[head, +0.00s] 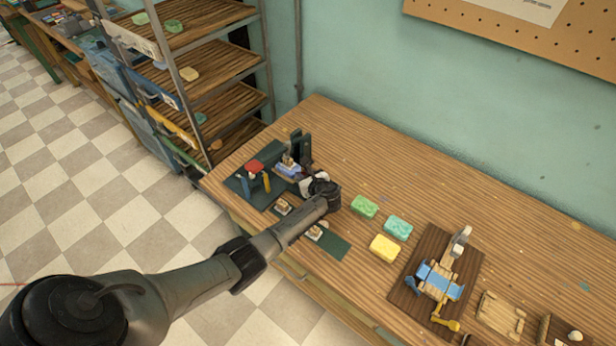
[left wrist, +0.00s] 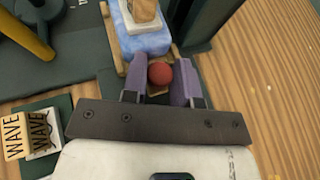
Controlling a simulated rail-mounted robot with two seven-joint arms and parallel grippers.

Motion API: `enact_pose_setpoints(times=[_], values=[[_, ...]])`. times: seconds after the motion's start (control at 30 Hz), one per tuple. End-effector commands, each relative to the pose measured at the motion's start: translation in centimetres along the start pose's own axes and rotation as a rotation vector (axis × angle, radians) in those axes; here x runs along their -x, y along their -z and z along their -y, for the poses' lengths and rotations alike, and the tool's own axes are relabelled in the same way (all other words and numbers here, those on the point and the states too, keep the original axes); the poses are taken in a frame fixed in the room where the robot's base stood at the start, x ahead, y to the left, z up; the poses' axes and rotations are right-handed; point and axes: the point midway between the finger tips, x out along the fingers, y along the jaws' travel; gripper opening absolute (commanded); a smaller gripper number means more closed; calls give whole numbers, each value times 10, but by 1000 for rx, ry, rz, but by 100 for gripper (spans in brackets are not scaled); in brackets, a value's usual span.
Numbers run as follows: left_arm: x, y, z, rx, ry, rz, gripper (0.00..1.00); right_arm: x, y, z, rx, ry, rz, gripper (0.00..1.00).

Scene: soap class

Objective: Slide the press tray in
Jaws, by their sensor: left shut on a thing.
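The press tray is a small wooden slide (left wrist: 116,49) with a red ball knob (left wrist: 159,73) at its near end. A blue soap bar (left wrist: 146,42) lies on it, with a wooden stamp (left wrist: 145,10) on top. My left gripper (left wrist: 158,86) is shut on the red knob, one purple finger on each side. In the head view the left gripper (head: 308,182) is at the right of the blue soap (head: 288,170), beside the dark green press (head: 301,146). The gripper hides the knob there. My right gripper is not in view.
Stamps marked WAVE (left wrist: 28,134) lie on a green mat. Two green soaps (head: 364,206) and a yellow soap (head: 384,248) sit to the right. A brown board with a blue-and-wood device (head: 438,281) stands farther right. The table's back is clear.

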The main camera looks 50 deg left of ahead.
Motion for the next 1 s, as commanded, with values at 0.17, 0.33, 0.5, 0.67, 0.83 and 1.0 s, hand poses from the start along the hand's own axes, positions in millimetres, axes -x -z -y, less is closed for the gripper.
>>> enact_pose_setpoints(times=[0.17,0.33,0.5,0.67,0.83,1.0], values=[[-3,0,-3,0,-6,0,35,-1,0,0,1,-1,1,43],[-3,0,-2,0,-6,1,35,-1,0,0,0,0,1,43],[1,-1,-2,0,-5,1,35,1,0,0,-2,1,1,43],[22,-1,-1,0,-3,0,35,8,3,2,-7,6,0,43],[57,-1,-1,1,-1,-2,35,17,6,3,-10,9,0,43],[90,0,-1,1,-2,-2,35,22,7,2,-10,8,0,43]])
